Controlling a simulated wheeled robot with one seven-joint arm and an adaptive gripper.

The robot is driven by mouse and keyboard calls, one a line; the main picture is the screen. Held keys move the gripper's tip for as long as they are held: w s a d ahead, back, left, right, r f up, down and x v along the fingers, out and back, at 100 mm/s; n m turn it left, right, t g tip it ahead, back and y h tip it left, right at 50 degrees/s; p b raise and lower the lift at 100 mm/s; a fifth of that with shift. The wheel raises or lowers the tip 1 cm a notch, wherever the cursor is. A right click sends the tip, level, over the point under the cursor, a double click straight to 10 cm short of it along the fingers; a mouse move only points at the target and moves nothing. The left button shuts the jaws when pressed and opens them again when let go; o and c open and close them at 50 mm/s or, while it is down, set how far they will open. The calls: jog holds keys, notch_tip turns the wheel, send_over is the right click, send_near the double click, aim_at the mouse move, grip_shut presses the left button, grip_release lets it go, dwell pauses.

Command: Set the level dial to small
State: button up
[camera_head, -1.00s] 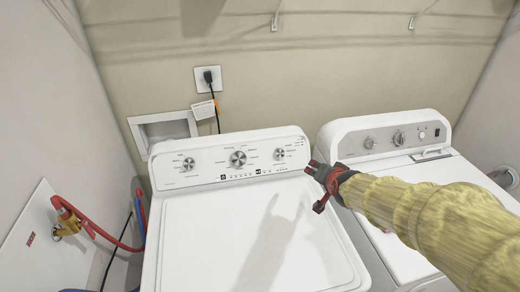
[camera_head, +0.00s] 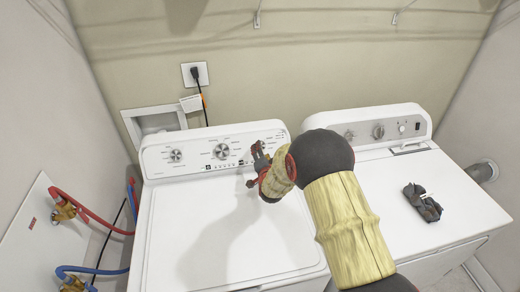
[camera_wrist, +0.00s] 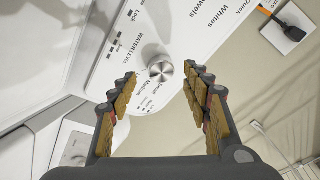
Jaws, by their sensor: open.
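The level dial (camera_wrist: 160,71) is a small round silver knob on the white washer's control panel (camera_wrist: 125,60). The words WATER LEVEL, Small and Medium are printed around it in the wrist view. Which mark it points to is too small to tell. My gripper (camera_wrist: 160,85) is open, with its padded fingertips on either side of the dial and visible gaps to it. In the head view my gripper (camera_head: 258,151) is at the right end of the washer panel and hides this dial.
Two other dials, left (camera_head: 176,155) and middle (camera_head: 221,151), are on the washer panel. A dryer (camera_head: 455,205) stands to the right, with a dark folded item (camera_head: 422,203) on top. A wall outlet with a plug (camera_head: 195,74) is behind. The washer lid (camera_head: 200,225) is clear.

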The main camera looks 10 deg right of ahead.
jog(key=shift+x, duration=1.8)
jog(key=shift+c, duration=0.3)
jog(key=c, duration=1.1)
